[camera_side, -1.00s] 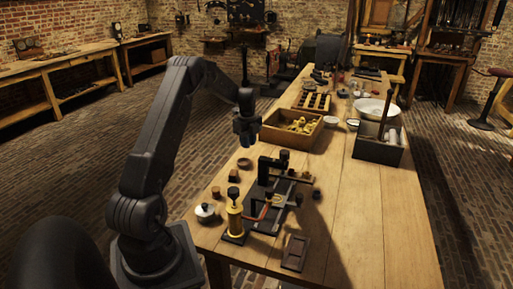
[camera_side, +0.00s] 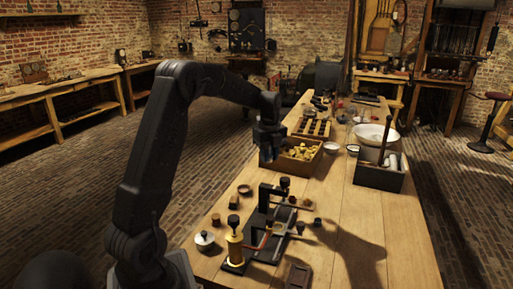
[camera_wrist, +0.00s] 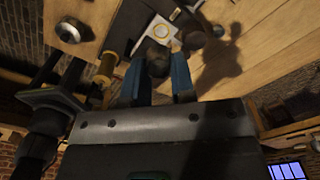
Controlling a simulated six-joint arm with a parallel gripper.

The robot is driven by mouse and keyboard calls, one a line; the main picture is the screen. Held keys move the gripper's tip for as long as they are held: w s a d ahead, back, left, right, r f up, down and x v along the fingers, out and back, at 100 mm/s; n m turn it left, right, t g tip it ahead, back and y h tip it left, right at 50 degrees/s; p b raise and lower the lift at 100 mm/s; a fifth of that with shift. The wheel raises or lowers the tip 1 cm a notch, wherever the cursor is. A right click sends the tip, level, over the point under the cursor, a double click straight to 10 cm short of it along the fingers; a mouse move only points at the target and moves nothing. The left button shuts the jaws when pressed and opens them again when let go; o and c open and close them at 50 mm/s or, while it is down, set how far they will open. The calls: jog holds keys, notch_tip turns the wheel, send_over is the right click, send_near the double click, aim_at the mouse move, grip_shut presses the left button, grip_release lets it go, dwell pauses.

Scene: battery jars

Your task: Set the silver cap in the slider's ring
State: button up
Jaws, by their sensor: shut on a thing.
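The black-based apparatus with the slider (camera_side: 265,232) stands on the bench, below and apart from my gripper.
A brass column (camera_side: 234,245) with a black knob stands at the apparatus. A lidded pale jar (camera_side: 204,240) is left of it. A wooden tray (camera_side: 305,166) of yellow pieces and a dark box (camera_side: 379,179) stand farther back.

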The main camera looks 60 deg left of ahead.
jog(key=s+d+f+m, duration=0.1)
jog(key=d+m, duration=0.1)
jog(key=d, duration=0.7)
send_near(277, 228)
jog(key=shift+f, duration=2.95)
jog(key=shift+r, duration=0.3)
jog(key=shift+r, duration=0.35)
jog(key=shift+f, duration=0.8)
jog(key=shift+r, duration=0.2)
jog(key=shift+r, duration=0.6)
dwell(0.4)
